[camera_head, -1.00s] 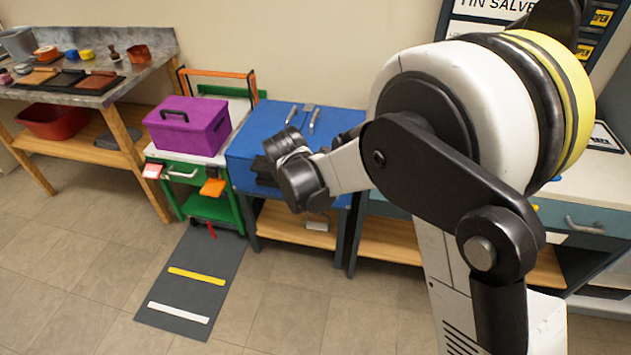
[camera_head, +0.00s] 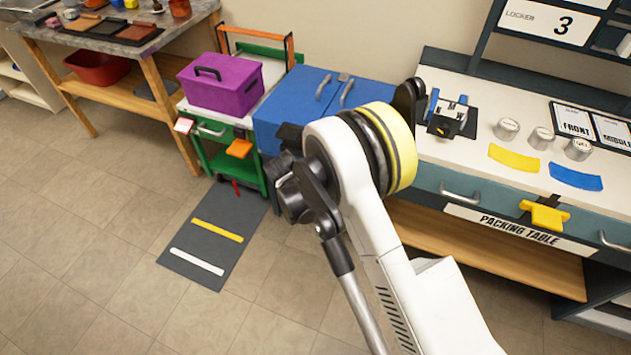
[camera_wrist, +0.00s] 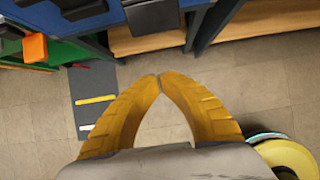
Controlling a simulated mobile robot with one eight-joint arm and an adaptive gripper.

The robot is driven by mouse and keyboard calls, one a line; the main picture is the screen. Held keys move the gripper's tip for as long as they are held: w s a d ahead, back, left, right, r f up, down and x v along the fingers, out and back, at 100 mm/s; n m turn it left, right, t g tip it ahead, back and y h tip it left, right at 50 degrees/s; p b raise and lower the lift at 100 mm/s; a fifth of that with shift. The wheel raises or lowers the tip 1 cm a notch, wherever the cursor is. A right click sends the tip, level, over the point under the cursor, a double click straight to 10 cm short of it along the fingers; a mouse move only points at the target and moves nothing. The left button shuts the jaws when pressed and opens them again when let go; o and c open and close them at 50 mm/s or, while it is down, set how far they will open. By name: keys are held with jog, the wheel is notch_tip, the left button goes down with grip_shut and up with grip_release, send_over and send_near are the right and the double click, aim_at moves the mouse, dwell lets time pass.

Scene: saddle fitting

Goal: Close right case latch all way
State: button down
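A blue case-like box (camera_head: 290,100) stands right of the green cart, with two grey bar-shaped fittings on top, a left one (camera_head: 323,86) and a right one (camera_head: 346,91). I cannot tell whether these are latches or how far shut they are. A purple case (camera_head: 222,84) with a black handle sits on the cart; no latch on it is clear. In the wrist view my gripper (camera_wrist: 158,77) has its yellow fingertips together, with nothing between them, above the floor. The blue front (camera_wrist: 115,14) and a dark grey part (camera_wrist: 152,16) lie beyond it. My arm hides the gripper in the head view.
The green cart (camera_head: 193,141) has an orange block (camera_head: 239,148) at its front. The packing table (camera_head: 480,190) is on the right, with a yellow clamp-like part (camera_head: 544,214) at its edge. A dark floor mat (camera_head: 215,236) lies in front, and the floor around it is clear.

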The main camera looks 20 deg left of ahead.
jog(key=b+x, duration=0.4)
jog(key=x, duration=0.6)
jog(key=w+r, duration=0.1)
jog(key=w+r+b, duration=0.1)
jog(key=r, duration=0.1)
jog(key=shift+w+d+b, duration=0.2)
jog(key=shift+w+b, duration=0.1)
jog(key=shift+w, duration=0.05)
jog(key=shift+r, duration=0.1)
